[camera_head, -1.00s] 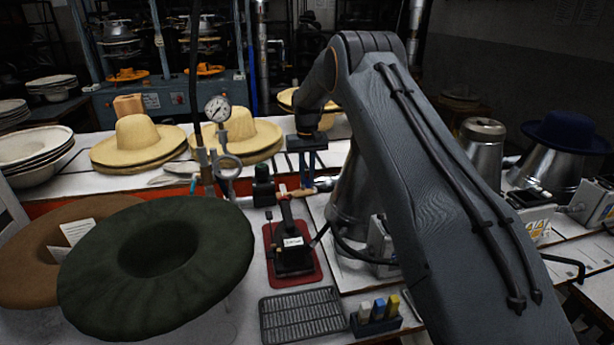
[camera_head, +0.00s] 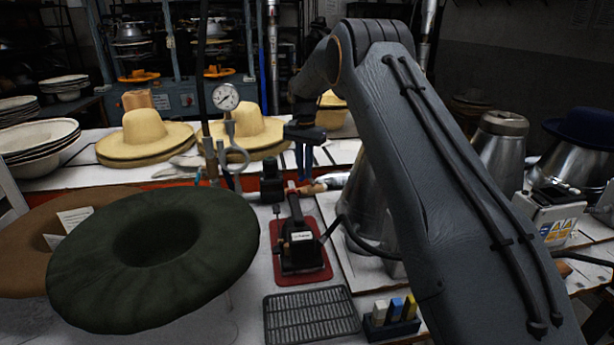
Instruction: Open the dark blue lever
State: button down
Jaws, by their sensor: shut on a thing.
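My gripper (camera_head: 304,168) points down beside the valve pipework at the middle of the table, behind the small black device. Narrow dark blue parts show below its black body; I cannot tell clearly which belong to the dark blue lever and which to the fingers. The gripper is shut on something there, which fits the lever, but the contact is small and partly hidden. A pipe with a copper-coloured part (camera_head: 305,189) runs just below the fingertips. A black valve body (camera_head: 271,180) stands to the left of it.
A pressure gauge (camera_head: 226,97) on thin pipes stands left of my gripper. A dark green hat (camera_head: 150,255) fills the left foreground. A black device (camera_head: 300,245) sits on a red mat (camera_head: 322,277). Metal cones (camera_head: 497,150) stand right. Straw hats (camera_head: 142,135) lie behind.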

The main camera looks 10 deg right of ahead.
jog(key=shift+w+a+m+b, duration=0.35)
jog(key=shift+w+m+b, duration=0.6)
jog(key=shift+m, duration=0.75)
jog(key=shift+w+a+m+b, duration=0.3)
jog(key=shift+w+m+b, duration=0.4)
jog(key=shift+m+b, duration=0.75)
jog(key=shift+w+a+m+b, duration=0.35)
jog(key=shift+w+m+b, duration=0.45)
jog(key=shift+m, duration=1.15)
jog(key=shift+r, duration=0.1)
jog(key=c, duration=1.7)
grip_release()
notch_tip(320, 180, up, 8)
jog(key=shift+f+b, duration=0.15)
jog(key=shift+b, duration=0.45)
